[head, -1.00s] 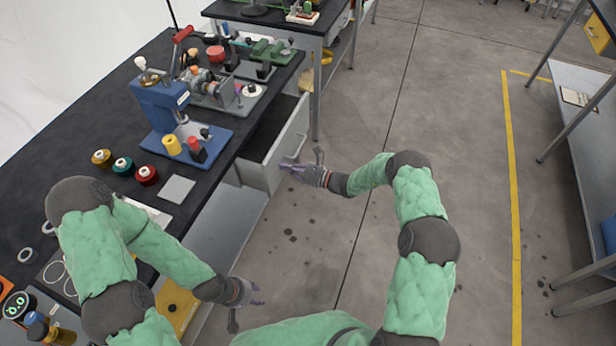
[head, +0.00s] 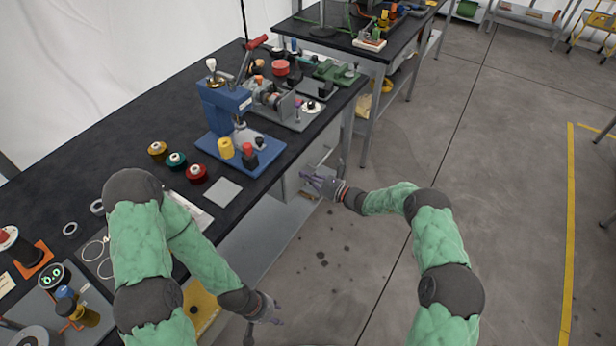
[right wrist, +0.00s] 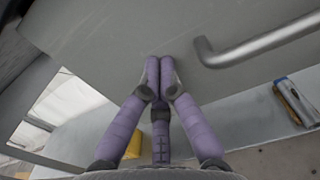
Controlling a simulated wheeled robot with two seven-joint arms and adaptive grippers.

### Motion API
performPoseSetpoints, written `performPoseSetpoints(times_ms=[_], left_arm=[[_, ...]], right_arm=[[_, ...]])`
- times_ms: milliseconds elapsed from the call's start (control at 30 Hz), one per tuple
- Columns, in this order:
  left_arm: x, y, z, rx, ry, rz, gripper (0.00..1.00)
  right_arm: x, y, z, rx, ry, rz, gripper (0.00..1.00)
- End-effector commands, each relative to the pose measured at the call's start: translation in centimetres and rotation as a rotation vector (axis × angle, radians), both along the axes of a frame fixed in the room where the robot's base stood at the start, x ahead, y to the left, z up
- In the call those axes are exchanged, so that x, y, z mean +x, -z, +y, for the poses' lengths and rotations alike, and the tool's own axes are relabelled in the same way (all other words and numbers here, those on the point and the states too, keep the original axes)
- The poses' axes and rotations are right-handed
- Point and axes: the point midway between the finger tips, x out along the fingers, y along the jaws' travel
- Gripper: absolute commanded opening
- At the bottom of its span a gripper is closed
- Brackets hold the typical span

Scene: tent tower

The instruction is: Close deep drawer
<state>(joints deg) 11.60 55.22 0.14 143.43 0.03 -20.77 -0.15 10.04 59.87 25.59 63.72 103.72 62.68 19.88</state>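My right gripper (head: 318,181) is at the drawer front. In the right wrist view its purple fingers (right wrist: 160,66) meet at the tips with nothing between them, against or very close to the grey front. The drawer's bar handle (right wrist: 255,45) is right of the fingertips, not gripped. My left gripper (head: 272,310) hangs low beside the bench, away from the drawer; its finger opening is unclear.
The workbench top (head: 120,140) holds a blue press (head: 226,110), several coloured spools and a grey square plate (head: 223,192). A lower shelf (head: 262,235) lies under the bench. The concrete floor (head: 480,190) to the right is clear.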

Motion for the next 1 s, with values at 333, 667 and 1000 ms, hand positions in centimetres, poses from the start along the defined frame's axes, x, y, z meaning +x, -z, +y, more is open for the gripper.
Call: performPoseSetpoints(times_ms=[333,667,1000], left_arm=[[0.0,-0.1,0.0,0.000,0.000,0.000,0.40],[0.0,-1.9,0.0,0.000,0.000,-0.001,0.40],[0.0,-3.0,0.0,0.000,0.000,0.000,0.40]], right_arm=[[-0.3,-0.4,-1.5,0.001,-0.001,-0.006,0.00],[-3.6,-0.4,-6.9,0.002,-0.003,0.000,0.00],[-6.3,-0.1,-10.7,0.002,-0.006,-0.001,0.00]])
